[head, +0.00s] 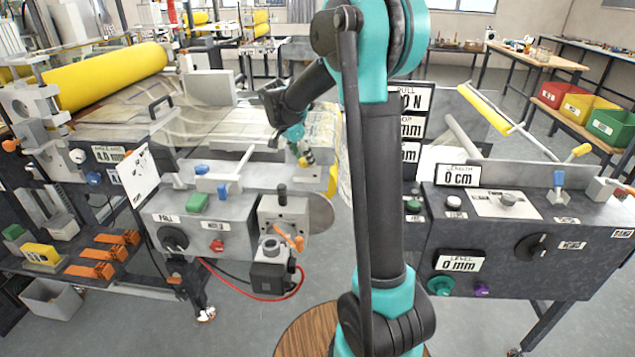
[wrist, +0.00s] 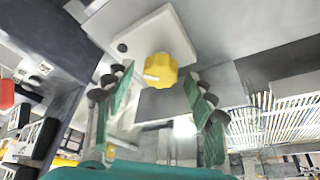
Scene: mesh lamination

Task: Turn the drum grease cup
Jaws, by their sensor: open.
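A yellow lobed knob (wrist: 168,70), which looks like the drum grease cup, sits on a white plate (wrist: 135,38) in the wrist view. A small pale mark shows on its left side. My gripper (wrist: 158,82) is open, with its green-padded fingers on either side of the knob's line and nothing held between them. The knob appears ahead of the fingertips; I cannot tell the exact gap. In the head view my gripper (head: 301,152) hangs above the left machine's right end, by small yellow parts. The knob cannot be told apart clearly from the fingertips there.
The left machine's front panel (head: 190,228) carries levers, knobs and a grey disc (head: 319,214) at its right end. A yellow roll (head: 105,78) lies behind. A second control panel (head: 490,235) stands right of my arm. Floor shows between the machines.

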